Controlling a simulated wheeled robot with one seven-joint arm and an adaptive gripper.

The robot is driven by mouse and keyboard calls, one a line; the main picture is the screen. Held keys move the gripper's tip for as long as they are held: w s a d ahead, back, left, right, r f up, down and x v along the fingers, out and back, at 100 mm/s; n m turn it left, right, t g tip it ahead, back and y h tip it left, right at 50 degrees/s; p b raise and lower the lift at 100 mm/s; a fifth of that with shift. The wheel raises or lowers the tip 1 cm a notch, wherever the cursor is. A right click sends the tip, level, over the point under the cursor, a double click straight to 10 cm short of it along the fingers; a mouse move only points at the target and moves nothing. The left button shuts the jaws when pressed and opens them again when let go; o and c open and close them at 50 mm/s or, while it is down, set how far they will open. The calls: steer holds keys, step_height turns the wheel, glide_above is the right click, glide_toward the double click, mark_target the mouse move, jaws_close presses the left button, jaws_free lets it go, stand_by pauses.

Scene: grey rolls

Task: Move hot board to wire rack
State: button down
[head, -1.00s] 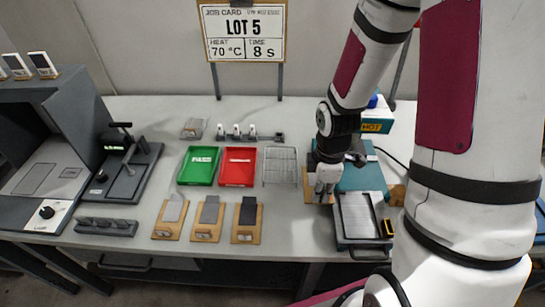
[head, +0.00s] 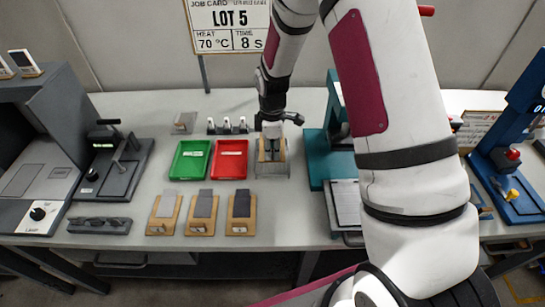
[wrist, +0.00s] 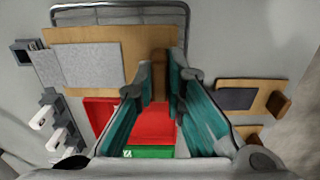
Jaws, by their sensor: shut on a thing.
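My gripper (wrist: 163,72) is shut on the upright wooden block of the hot board (wrist: 137,48), a tan board with a light grey sheet on it. In the head view, my gripper (head: 270,135) and the board (head: 264,156) are over the wire rack (head: 272,172). The rack's wire rim (wrist: 115,9) shows past the board in the wrist view. Gripper and board hide much of the rack. I cannot tell whether the board touches it.
A red tray (head: 230,172) and a green PASS tray (head: 187,180) stand left of the rack. Three boards with grey sheets (head: 203,205) lie at the front. A teal machine (head: 318,165) stands to the right. Small white-topped clips (head: 227,126) stand behind the trays.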

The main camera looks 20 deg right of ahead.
mark_target(272, 157)
steer(key=shift+f, duration=1.55)
steer(key=shift+f, duration=0.15)
steer(key=c, duration=1.7)
jaws_free()
steer(key=shift+o, duration=0.2)
